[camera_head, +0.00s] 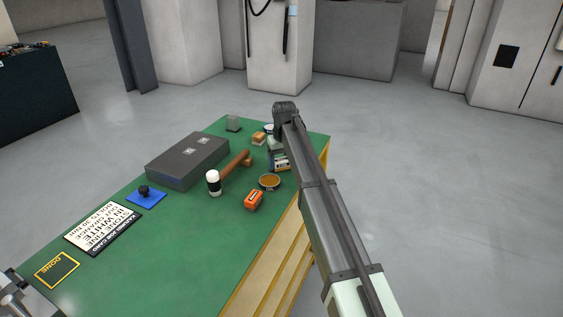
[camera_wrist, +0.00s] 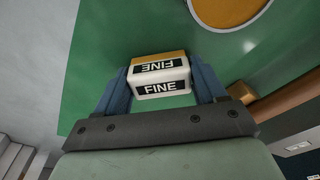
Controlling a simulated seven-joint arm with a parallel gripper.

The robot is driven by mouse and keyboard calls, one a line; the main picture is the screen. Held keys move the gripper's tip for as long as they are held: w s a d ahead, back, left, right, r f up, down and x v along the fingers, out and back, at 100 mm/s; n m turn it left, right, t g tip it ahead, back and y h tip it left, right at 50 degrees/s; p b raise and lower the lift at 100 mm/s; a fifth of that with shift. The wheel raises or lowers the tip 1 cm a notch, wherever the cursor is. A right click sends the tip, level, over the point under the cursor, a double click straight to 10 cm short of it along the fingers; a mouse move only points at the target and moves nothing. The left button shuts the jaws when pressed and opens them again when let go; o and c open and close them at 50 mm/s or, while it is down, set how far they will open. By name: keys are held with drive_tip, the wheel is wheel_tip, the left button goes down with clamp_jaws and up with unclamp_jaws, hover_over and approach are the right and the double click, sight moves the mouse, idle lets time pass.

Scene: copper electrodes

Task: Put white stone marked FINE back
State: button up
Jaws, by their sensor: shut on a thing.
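The white stone (camera_wrist: 162,88) shows the black label FINE on two faces in the wrist view, with an orange-tan layer on its far side. My gripper (camera_wrist: 162,84) is shut on it, with a blue finger on each side. In the head view the stone (camera_head: 281,164) is at the table's right edge, below my gripper (camera_head: 277,147), which is partly hidden by my arm. I cannot tell whether the stone touches the green tabletop.
The front middle is clear.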

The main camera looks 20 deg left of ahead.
sight(283, 162)
drive_tip(key=shift+f, duration=0.1)
drive_tip(key=o, duration=1)
drive_tip(key=r, duration=0.8)
drive_tip(key=s+d+r, duration=0.1)
drive_tip(key=r, duration=0.3)
